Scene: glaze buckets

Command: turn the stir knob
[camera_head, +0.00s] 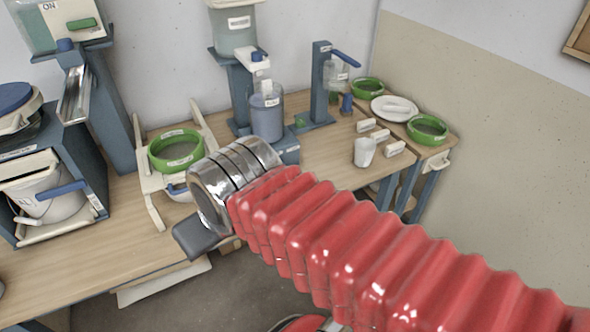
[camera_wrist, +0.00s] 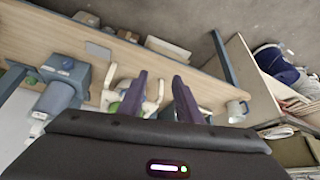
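I cannot tell for sure which part is the stir knob. In the wrist view a blue knob (camera_wrist: 67,63) sits on a blue-grey machine at the left. A mixing unit with a clear, labelled vessel (camera_head: 267,112) stands mid-table. My gripper shows in the wrist view (camera_wrist: 159,76) with its two dark purple fingers apart and nothing held between them. It is above the table, apart from the knobs. In the head view my wrist hides most of it.
A green-rimmed sieve (camera_head: 176,150) rests on a cream stand. A white bucket (camera_head: 48,195) sits in the left machine. A blue-handled press (camera_head: 322,85), a white cup (camera_head: 364,152) and more green sieves (camera_head: 428,130) are at the right. The wooden tabletop (camera_head: 100,245) is bare at front left.

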